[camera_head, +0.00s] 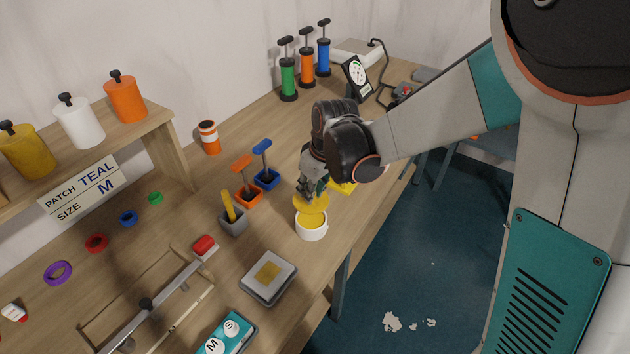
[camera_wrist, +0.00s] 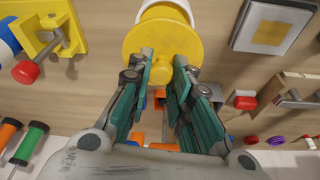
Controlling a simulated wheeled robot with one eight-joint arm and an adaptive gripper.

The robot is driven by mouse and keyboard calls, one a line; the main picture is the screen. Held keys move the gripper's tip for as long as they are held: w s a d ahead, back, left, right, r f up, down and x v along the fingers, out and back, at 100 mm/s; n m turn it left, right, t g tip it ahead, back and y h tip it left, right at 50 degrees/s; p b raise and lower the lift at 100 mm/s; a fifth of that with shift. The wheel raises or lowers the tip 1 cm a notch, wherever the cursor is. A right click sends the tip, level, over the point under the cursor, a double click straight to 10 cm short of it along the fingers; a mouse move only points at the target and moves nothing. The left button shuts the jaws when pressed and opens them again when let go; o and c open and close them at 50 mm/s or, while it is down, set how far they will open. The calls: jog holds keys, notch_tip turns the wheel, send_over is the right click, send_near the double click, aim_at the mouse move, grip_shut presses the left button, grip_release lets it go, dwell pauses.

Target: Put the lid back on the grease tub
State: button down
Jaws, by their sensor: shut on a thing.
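The lid is a round yellow disc (camera_head: 316,202), and my gripper (camera_head: 313,190) is shut on it from above. In the wrist view the lid (camera_wrist: 145,42) fills the space beyond the fingertips (camera_wrist: 160,80), which close around its middle. The grease tub (camera_head: 311,232) is a white round pot with yellow inside, standing upright near the table's front edge. The lid hangs just above the tub's far side and appears apart from it. In the wrist view the tub's white rim (camera_wrist: 142,17) shows partly behind the lid.
A grey tray with a yellow square (camera_head: 268,278) lies in front of the tub. A grey holder (camera_head: 233,222), an orange one (camera_head: 248,196) and a blue one (camera_head: 266,180) stand to the left. A yellow clamp (camera_wrist: 70,28) with a red knob is close by.

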jog(key=shift+f+b, duration=2.25)
jog(key=shift+f, duration=1)
jog(key=shift+f+b, duration=0.15)
jog(key=shift+b, duration=0.25)
jog(key=c, duration=1.4)
grip_release()
jog(key=shift+o, duration=0.2)
jog(key=o, duration=0.5)
